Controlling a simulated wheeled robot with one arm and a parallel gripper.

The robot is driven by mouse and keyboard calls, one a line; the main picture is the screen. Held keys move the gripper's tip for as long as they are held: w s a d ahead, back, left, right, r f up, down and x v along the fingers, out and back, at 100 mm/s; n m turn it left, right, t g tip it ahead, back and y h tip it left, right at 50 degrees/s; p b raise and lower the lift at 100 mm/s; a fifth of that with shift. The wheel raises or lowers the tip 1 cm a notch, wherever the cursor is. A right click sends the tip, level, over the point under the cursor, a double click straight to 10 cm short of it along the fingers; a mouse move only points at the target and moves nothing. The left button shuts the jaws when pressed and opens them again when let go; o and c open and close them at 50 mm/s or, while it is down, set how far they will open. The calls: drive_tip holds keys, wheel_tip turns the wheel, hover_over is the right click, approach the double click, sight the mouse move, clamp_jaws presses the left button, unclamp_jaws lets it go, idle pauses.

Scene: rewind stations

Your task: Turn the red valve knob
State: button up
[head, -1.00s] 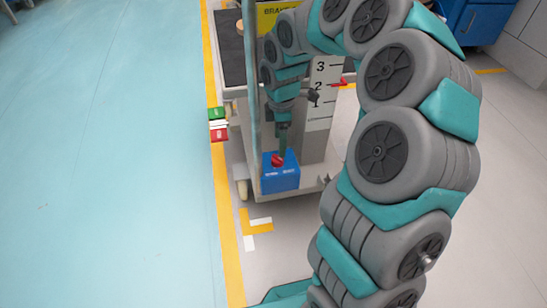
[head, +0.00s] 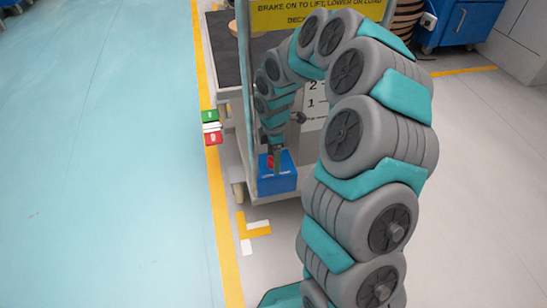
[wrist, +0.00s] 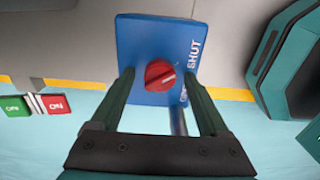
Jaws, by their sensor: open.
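The red valve knob (wrist: 160,75) sits on the face of a blue box (wrist: 140,40) in the wrist view. A white pointer line shows on the knob, and "SHUT" is printed on the box at the right. My gripper (wrist: 160,88) is open, with one finger on each side of the knob; I cannot tell whether they touch it. In the head view the blue box (head: 277,183) is low on the cart's front, and my gripper (head: 277,155) reaches down to it from above, partly hiding the red knob (head: 270,162).
A green and red ON block (head: 212,134) is at the cart's left side. The cart (head: 228,110) has a yellow brake sign (head: 315,14). A blue cabinet (head: 462,22) stands at the back right. Blue floor at the left is clear.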

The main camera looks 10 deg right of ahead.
drive_tip(key=shift+c, duration=0.3)
clamp_jaws()
idle(0.3)
